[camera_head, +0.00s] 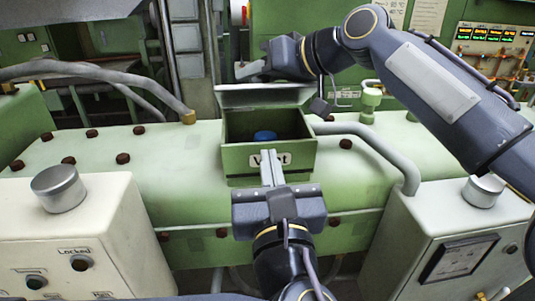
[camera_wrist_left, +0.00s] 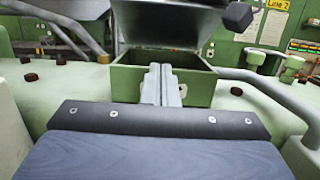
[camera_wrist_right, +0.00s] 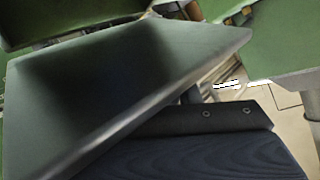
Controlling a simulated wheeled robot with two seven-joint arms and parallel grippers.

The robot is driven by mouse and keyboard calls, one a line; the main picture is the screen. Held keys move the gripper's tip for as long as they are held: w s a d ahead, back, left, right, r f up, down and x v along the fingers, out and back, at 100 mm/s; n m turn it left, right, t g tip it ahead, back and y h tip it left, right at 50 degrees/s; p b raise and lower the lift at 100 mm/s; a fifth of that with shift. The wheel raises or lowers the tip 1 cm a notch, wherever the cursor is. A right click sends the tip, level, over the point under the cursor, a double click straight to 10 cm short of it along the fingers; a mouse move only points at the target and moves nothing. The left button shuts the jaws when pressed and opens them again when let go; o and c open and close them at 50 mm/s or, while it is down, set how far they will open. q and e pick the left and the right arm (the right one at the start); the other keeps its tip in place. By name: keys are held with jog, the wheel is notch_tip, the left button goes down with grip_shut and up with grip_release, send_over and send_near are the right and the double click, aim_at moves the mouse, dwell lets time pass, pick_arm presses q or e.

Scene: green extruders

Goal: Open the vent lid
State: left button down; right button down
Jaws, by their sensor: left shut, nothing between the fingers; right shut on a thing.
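The green vent box (camera_head: 240,163) with a "Vent" label stands on the green machine, and it also shows in the left wrist view (camera_wrist_left: 125,84). Its lid (camera_head: 262,95) is raised at the back, so the box is open from above. A blue round thing (camera_head: 265,136) shows inside. My left gripper (camera_head: 268,155) is shut and empty in front of the label. My right gripper (camera_head: 245,70) is shut at the raised lid, above and behind the box. In the right wrist view the lid (camera_wrist_right: 150,75) fills much of the picture and hides the fingertips.
A grey pipe (camera_head: 385,150) curves down on the right of the box, and another (camera_head: 110,75) runs on the left. White cabinets stand at front left (camera_head: 75,215) and front right (camera_head: 440,225). Several brown bolts dot the machine top.

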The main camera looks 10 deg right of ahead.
pick_arm(q)
send_near(260, 96)
jog(key=w+f, duration=0.2)
jog(key=w, duration=0.1)
jog(key=shift+w+f, duration=0.1)
jog(key=shift+w, duration=0.1)
pick_arm(e)
jog(key=shift+r, duration=0.1)
pick_arm(q)
jog(key=shift+w+r, duration=0.55)
jog(key=shift+r, duration=0.3)
jog(key=shift+w+r, duration=0.5)
jog(key=shift+r, duration=0.3)
